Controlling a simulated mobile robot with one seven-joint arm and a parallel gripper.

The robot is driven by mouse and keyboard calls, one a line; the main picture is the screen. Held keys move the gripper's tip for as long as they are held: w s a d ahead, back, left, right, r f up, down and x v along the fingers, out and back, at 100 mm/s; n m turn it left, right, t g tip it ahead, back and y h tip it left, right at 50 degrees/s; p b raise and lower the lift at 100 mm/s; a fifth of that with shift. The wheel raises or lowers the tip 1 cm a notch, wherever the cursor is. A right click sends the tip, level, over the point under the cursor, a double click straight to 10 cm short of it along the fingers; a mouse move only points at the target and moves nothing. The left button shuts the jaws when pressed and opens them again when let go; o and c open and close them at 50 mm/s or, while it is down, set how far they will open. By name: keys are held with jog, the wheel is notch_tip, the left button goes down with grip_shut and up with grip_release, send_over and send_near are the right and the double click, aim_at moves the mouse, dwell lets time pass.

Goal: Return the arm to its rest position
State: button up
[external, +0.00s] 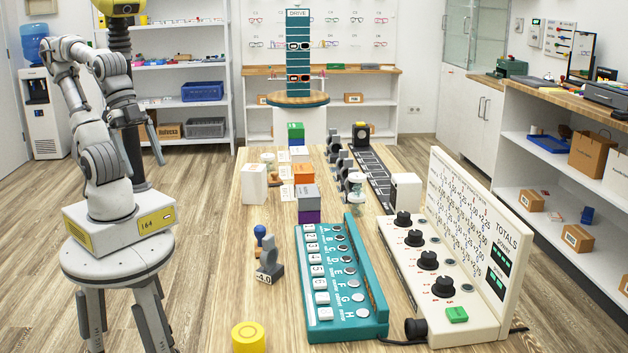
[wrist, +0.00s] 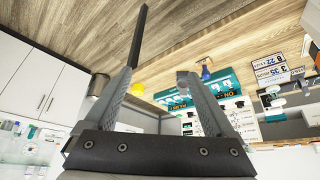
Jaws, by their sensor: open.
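My arm (external: 101,168) stands on a round stool-like base at the left in the external view. It rises from the base, bends at the top and folds back down. My gripper (external: 150,142) hangs beside the arm, over the floor left of the long table (external: 226,290). In the wrist view my gripper (wrist: 157,73) has its two fingers spread apart with nothing between them. The wrist view is tilted and shows wooden surface and table items beyond the fingers. One finger is hard to make out in the external view.
The table holds a teal button panel (external: 343,281), a white panel with black knobs (external: 466,300), a yellow cylinder (external: 248,337), a blue-knobbed stamp (external: 268,258) and several blocks. A dark yellow-topped column (external: 122,40) stands right behind my arm. The floor (external: 205,215) between arm and table is clear.

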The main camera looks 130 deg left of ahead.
jog(key=shift+r, duration=0.1)
notch_tip(320, 180, up, 17)
jog(key=p, duration=1.7)
